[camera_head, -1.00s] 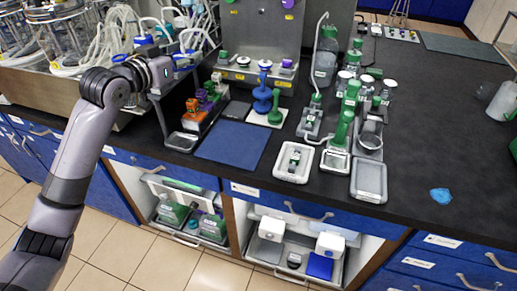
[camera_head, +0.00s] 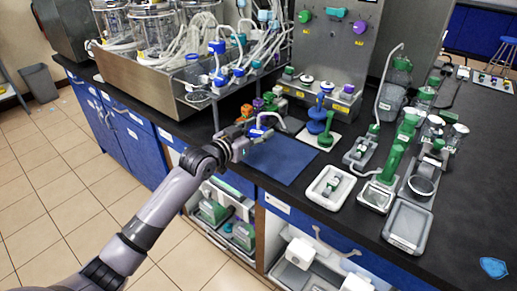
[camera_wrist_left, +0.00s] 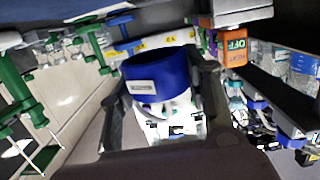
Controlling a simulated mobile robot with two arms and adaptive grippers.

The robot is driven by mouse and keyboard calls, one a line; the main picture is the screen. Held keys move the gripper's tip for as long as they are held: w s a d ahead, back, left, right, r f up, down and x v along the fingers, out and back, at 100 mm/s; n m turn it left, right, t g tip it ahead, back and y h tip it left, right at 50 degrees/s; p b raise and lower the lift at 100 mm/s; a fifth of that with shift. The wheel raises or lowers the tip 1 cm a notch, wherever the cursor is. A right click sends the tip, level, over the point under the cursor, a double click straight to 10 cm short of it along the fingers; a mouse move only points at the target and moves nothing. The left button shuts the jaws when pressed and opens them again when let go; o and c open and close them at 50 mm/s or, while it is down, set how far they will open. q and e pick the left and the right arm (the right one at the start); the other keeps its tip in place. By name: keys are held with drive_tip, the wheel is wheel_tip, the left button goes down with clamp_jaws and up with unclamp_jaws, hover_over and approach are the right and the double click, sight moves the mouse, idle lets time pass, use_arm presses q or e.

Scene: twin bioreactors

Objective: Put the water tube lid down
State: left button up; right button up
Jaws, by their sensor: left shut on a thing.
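My left gripper (camera_head: 251,138) is shut on a blue round lid with a small white label. The lid (camera_wrist_left: 160,76) fills the space between the fingers in the left wrist view. In the head view the lid (camera_head: 258,132) is a small blue patch at the fingertips. The gripper is over or near the left back part of the blue mat (camera_head: 285,162); I cannot tell its height above it. My right gripper is not in view.
Behind the gripper stand bioreactors with hoses and a steel tray (camera_head: 145,88). An orange block (camera_head: 246,110), blue stand (camera_head: 318,118) and green stand (camera_head: 327,135) are close by. A white tray (camera_head: 318,195) lies right of the mat. The mat's visible surface is clear.

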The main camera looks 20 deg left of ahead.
sight(258, 155)
use_arm(q)
wheel_tip(258, 155, down, 2)
drive_tip(key=shift+f, duration=2.15)
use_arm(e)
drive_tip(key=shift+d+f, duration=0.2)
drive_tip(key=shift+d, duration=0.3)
use_arm(q)
drive_tip(key=shift+f+b, duration=0.2)
drive_tip(key=shift+b, duration=0.15)
drive_tip(key=o, duration=1)
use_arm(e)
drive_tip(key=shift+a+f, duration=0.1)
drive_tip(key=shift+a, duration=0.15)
use_arm(q)
drive_tip(key=shift+r, duration=0.1)
